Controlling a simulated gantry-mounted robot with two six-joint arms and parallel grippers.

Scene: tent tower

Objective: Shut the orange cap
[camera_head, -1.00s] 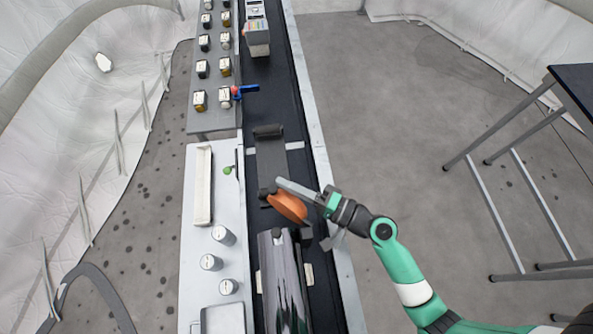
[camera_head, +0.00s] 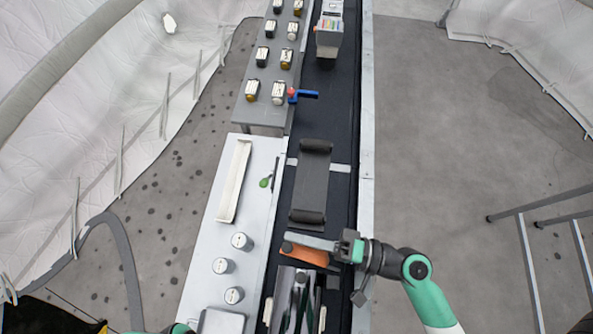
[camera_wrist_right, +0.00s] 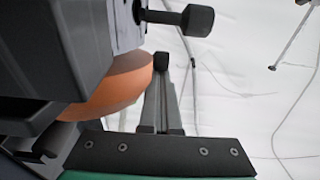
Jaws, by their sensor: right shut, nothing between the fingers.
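The orange cap (camera_head: 305,255) is at the far end of a dark, shiny cylinder (camera_head: 296,300) on the black belt. In the head view it looks like a flat orange band, partly covered by my right gripper (camera_head: 290,239). That gripper is shut and empty, lying across the cap's far side; I cannot tell whether they touch. I cannot tell whether the cap sits flush on the cylinder. In the right wrist view the cap (camera_wrist_right: 118,85) shows as a curved orange edge, partly hidden by dark parts. My left gripper is not in view.
A dark grey cradle (camera_head: 311,182) lies on the belt beyond the cap. Left of it, a pale bench (camera_head: 205,285) carries a white tray (camera_head: 235,180) and several round canisters (camera_head: 223,266). Small jars (camera_head: 252,90) stand farther back. The floor to the right is mostly open.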

